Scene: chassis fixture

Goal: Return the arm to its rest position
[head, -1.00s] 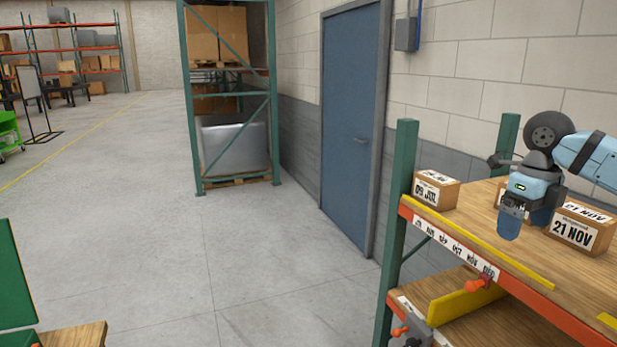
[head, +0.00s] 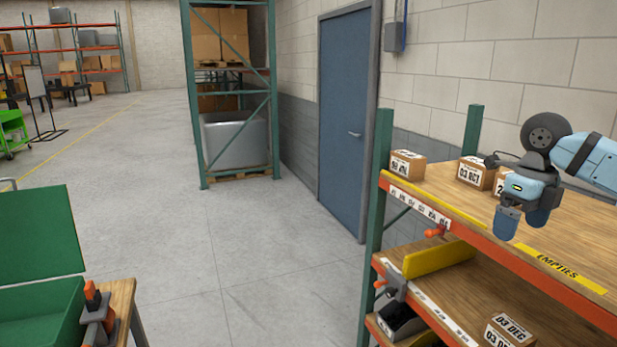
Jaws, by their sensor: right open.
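My right arm comes in from the right edge in the head view. Its blue and dark grey gripper (head: 522,220) hangs over the upper shelf (head: 560,236) with its two blue fingers pointing down. The fingers stand apart, and I see nothing held between them. Small cardboard boxes stand behind it on the shelf: one marked 03 OCT (head: 474,173) and another (head: 503,182) partly hidden by the gripper. My left gripper is not in view.
A box (head: 407,166) stands at the shelf's far left corner. The lower shelf holds a yellow divider (head: 440,258) and a 03 DEC box (head: 507,331). A green bin (head: 40,310) on a wooden table is at lower left. Open floor (head: 250,270) lies between.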

